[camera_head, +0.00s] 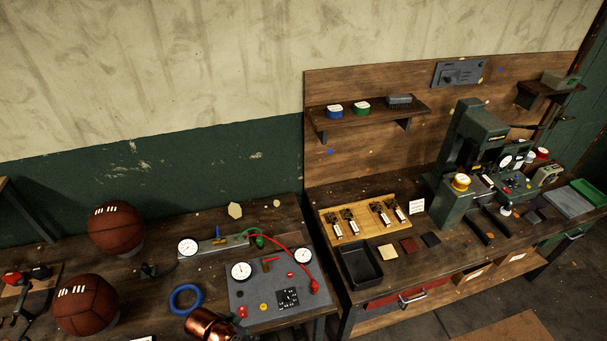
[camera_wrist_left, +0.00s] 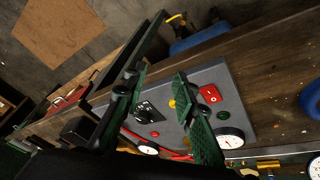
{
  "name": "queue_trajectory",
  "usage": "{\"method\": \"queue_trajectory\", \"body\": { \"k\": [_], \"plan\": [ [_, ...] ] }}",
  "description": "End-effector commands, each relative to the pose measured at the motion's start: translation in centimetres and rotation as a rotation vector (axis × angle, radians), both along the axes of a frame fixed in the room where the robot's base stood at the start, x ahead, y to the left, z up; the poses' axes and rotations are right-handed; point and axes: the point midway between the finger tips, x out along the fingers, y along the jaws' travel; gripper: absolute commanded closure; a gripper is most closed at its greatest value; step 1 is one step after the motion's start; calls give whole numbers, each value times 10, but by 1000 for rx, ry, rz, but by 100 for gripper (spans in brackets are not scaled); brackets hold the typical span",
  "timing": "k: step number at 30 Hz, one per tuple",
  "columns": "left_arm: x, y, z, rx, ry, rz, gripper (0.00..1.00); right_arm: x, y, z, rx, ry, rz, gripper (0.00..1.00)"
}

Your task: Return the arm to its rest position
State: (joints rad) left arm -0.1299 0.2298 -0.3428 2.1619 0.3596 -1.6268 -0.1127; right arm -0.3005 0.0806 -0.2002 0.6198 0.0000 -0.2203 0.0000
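My left gripper (camera_wrist_left: 172,45) shows in the left wrist view as two dark green fingers, spread apart with nothing between them. It is over the grey gauge panel (camera_wrist_left: 235,107), whose red switch (camera_wrist_left: 210,93) and dials show beside and between the fingers. In the head view the same panel (camera_head: 262,297) lies on the left bench; I cannot make out my left gripper there. My right gripper is in neither view. Two brown leather balls, a rear one (camera_head: 116,229) and a front one (camera_head: 86,305), rest at the left of the bench.
A blue ring (camera_head: 174,299) and a shiny copper-coloured thing (camera_head: 212,323) are near the panel. The right bench holds a black tray (camera_head: 347,271), a wooden board with fittings (camera_head: 354,229) and a green machine (camera_head: 466,152). A wall shelf (camera_head: 376,114) is above it.

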Motion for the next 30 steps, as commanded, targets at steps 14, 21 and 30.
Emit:
{"method": "queue_trajectory", "body": {
  "k": [14, 21, 30],
  "plan": [
    [-105, 134, 22, 139, -33, 457, 74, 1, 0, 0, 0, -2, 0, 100],
    [-145, 176, 38, 212, -37, 585, 74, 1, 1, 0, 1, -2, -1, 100],
    [-127, 171, -49, 208, -10, 565, 74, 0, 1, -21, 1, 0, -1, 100]
  ]
}}
